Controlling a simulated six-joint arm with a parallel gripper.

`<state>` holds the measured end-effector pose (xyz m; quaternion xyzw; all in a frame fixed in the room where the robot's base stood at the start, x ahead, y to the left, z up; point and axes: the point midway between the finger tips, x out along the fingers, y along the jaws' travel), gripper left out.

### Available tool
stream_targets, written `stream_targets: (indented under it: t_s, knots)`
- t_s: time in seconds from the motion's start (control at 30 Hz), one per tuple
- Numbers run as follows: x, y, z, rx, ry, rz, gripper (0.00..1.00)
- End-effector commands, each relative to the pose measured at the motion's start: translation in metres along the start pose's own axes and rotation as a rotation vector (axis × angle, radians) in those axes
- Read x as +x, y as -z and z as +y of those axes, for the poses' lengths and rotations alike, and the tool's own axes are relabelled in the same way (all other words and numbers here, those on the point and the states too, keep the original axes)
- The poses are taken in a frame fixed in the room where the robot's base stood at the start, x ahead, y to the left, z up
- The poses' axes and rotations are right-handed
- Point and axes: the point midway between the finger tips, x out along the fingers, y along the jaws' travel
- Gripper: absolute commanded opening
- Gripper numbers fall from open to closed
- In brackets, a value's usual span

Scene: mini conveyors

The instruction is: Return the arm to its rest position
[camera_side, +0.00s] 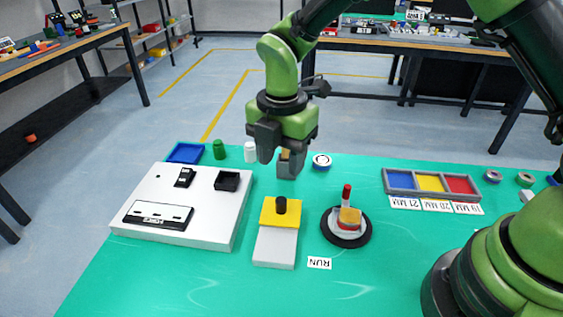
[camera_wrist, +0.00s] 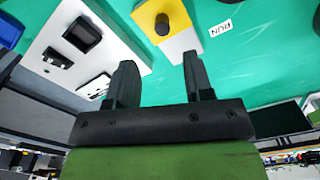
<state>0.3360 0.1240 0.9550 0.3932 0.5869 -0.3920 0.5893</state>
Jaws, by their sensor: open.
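My gripper (camera_side: 279,156) hangs from the green arm above the back part of the green table in the side view. Its two dark jaws point down and stand apart. In the wrist view the jaws (camera_wrist: 157,78) are also spread, with nothing held between them. A small tan-yellow patch shows by the right jaw in the side view; I cannot tell what it belongs to. The yellow and white block with a black knob (camera_side: 281,207) stands in front of the gripper, apart from it. It also shows in the wrist view (camera_wrist: 184,45).
A white panel (camera_side: 208,180) with black fittings lies left. A round black stand (camera_side: 346,239) with a red-tipped post is right of the block. A tray (camera_side: 388,170) with blue, yellow and red compartments lies further right. Small cylinders (camera_side: 219,149) line the back edge.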

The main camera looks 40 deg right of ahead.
Motion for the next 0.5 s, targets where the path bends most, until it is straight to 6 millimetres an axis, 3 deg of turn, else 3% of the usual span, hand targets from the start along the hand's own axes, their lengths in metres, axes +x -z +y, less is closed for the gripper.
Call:
stream_targets:
  t_s: [0.17, 0.27, 0.37, 0.5]
  knots:
    - [-0.001, 0.0, 0.0, 0.009, -0.003, 0.001, 0.47]
    - [-0.015, -0.004, -0.003, 0.083, -0.026, 0.006, 0.47]
    - [-0.045, -0.011, -0.012, 0.26, -0.076, 0.022, 0.47]
    - [-0.098, -0.023, -0.041, 0.632, -0.17, 0.078, 0.47]
